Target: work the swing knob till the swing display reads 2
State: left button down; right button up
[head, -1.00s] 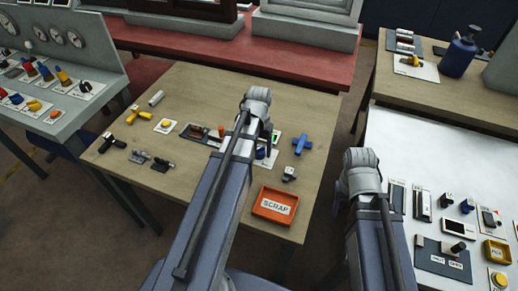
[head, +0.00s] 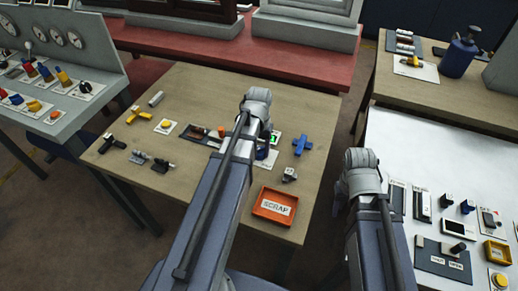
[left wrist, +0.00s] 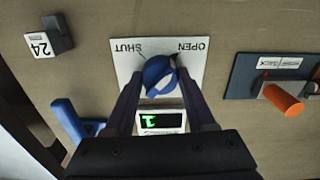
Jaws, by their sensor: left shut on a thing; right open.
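The blue swing knob (left wrist: 158,74) sits on a white plate (left wrist: 193,62) lettered SHUT and OPEN, which appears upside down in the left wrist view. My left gripper (left wrist: 158,85) is shut on the knob, with a dark finger on each side. The swing display (left wrist: 160,121) is just below the knob in that view and shows a green digit that looks like a 1. In the head view the display (head: 273,138) is a small green patch beside my left arm, which hides most of the knob and gripper. My right arm's gripper is not visible.
A white bench (head: 400,140) with controls stands right.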

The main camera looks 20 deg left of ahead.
pick_arm(q)
jog(key=n, duration=0.8)
jog(key=shift+n, duration=0.4)
jog(key=n, duration=0.4)
jog(key=shift+n, duration=2.2)
jog(key=shift+c, duration=1.2)
grip_release()
jog(key=shift+r, duration=0.15)
